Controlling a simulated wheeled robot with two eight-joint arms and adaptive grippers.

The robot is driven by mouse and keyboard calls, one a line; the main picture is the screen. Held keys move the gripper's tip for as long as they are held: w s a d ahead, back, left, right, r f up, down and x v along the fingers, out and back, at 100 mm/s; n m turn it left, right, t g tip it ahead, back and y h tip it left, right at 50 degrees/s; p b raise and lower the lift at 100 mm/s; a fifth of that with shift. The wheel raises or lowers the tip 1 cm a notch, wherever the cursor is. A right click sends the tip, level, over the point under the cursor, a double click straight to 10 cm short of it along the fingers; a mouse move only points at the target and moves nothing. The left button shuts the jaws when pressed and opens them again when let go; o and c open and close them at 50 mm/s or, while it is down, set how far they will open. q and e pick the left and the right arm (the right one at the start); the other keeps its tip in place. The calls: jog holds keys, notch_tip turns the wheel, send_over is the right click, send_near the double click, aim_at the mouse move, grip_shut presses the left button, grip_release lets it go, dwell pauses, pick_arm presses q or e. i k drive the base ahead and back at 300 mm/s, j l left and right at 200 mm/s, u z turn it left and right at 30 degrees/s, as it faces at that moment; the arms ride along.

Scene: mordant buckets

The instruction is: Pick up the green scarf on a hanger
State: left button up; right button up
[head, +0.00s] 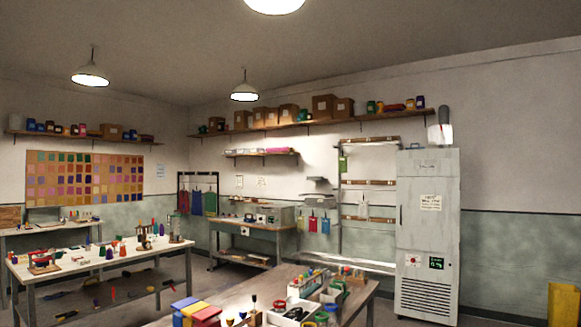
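A dark garment rack (198,174) stands at the back left corner. Several coloured cloths hang from it, and a green cloth (210,203) is at its right side; it is too small to tell whether it is a scarf on a hanger. A small green piece (342,164) also hangs at the left of the pale wall rack (368,182). Neither of my grippers is in view.
A workbench with equipment (244,232) stands right of the garment rack. A cluttered white table (84,260) is at left, and a wooden table (258,290) with boxes and trays is in front. A tall grey cabinet (427,225) stands at right. Some floor shows between the tables.

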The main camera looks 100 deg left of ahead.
aim_at(343, 163)
jog(key=u, duration=3.15)
